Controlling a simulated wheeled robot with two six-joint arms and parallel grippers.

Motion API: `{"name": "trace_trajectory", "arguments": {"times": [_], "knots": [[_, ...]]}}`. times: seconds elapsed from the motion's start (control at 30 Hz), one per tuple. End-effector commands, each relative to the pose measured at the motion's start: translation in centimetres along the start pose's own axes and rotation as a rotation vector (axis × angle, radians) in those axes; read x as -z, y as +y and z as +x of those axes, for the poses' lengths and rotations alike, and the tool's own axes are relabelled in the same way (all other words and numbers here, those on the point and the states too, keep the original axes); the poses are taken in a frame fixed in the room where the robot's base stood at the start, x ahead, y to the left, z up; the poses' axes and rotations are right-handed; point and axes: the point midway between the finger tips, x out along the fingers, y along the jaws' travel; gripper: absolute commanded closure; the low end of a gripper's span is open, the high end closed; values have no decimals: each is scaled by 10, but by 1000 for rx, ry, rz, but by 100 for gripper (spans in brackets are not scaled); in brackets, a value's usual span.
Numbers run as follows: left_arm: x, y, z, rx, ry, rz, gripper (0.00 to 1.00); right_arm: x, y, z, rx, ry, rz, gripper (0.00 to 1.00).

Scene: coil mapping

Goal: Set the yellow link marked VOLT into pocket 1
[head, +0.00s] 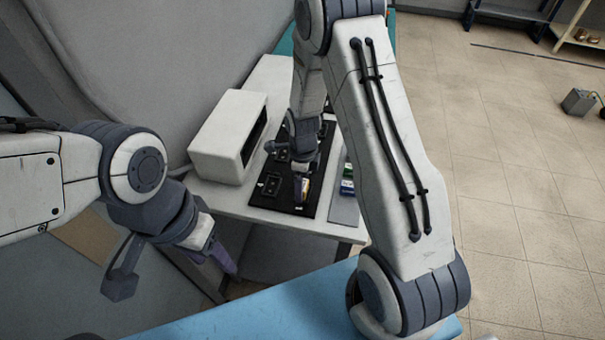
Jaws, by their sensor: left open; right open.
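A black board (267,201) with dark square pockets and small white marks lies on the white table. A small piece with yellow and white on it (307,186) shows at the fingertips of my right gripper (300,190), over the right part of the board. The gripper is open; I cannot tell whether the piece touches the board or a finger. The VOLT mark and the pocket numbers are too small to read. My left gripper (172,268) is open and empty, left of the table and in front of it.
A white box (222,140) with a dark open side stands left of the board. Green and blue pieces (347,180) lie on a grey tray (343,208) right of the board, partly hidden by my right arm. A blue surface (270,312) is nearest.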

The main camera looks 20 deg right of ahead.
Motion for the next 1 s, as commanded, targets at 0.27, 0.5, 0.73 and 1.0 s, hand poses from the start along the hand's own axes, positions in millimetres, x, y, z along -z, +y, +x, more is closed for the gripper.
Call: {"name": "trace_trajectory", "arguments": {"times": [0.27,0.5,0.73,1.0], "knots": [[-1,-1,10,0,0,0,50,-1,-2,-46,8,-5,0,9],[-1,-1,19,0,0,1,50,-1,-1,-96,5,-3,0,9],[-1,-2,22,0,0,1,50,-1,1,-121,2,-2,-9,9],[-1,-2,21,0,0,1,50,-26,68,-158,12,-21,-615,9]]}}
